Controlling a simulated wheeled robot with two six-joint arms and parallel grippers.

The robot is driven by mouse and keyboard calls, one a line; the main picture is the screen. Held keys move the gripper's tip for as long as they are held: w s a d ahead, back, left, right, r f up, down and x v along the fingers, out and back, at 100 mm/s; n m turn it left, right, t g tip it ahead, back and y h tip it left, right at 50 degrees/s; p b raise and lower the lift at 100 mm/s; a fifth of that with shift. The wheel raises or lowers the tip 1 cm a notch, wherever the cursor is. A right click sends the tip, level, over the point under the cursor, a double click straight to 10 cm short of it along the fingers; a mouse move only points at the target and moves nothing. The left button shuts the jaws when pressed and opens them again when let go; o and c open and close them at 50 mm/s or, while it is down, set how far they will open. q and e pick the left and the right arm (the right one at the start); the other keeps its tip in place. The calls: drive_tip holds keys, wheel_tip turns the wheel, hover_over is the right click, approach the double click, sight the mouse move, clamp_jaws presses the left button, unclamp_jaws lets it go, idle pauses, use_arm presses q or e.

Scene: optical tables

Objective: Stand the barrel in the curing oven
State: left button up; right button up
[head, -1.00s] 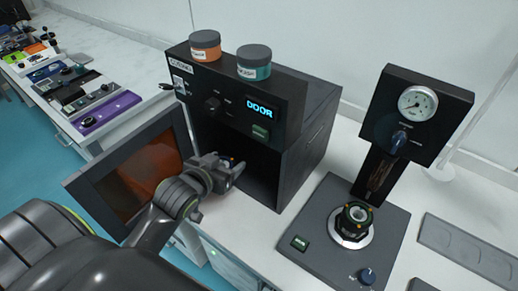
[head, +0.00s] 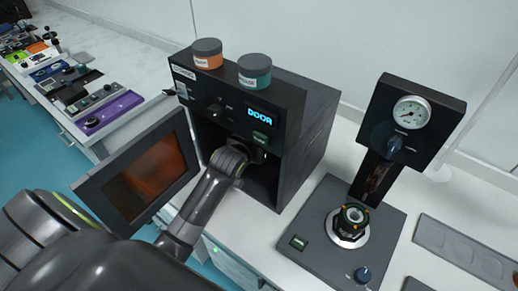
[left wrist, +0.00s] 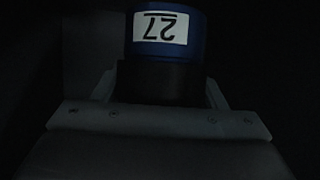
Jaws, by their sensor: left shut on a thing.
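The barrel (left wrist: 163,82) shows in the left wrist view as a dark cylinder with a blue upper band and a white label reading 27, upside down in the picture. My left gripper (left wrist: 160,96) is shut around its dark part. The curing oven (head: 318,135) is a black box in the middle of the head view, with its display reading DOOR. Its door (head: 150,182) stands open to the left. My left arm reaches into the dark oven opening, so the head view hides the gripper and barrel. Whether the barrel touches the oven floor cannot be told. My right gripper is not in view.
An orange jar (head: 207,54) and a teal jar (head: 254,70) stand on the oven's top. Right of the oven is a press with a gauge (head: 411,111) and a round black fixture (head: 351,222). A grey tray (head: 465,250) lies at the far right.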

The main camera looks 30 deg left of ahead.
use_arm(q)
wheel_tip(320, 180, down, 3)
drive_tip(key=shift+f+p, duration=0.2)
drive_tip(key=shift+p, duration=0.1)
drive_tip(key=shift+w+f+p, duration=0.15)
drive_tip(key=shift+f+p, duration=0.15)
drive_tip(key=shift+f, duration=0.3)
drive_tip(key=o, duration=1.1)
drive_tip(key=shift+f, duration=0.15)
drive_tip(key=shift+c, duration=0.2)
drive_tip(key=b+v, duration=0.1)
drive_tip(key=v, duration=1.1)
drive_tip(key=shift+d, duration=0.1)
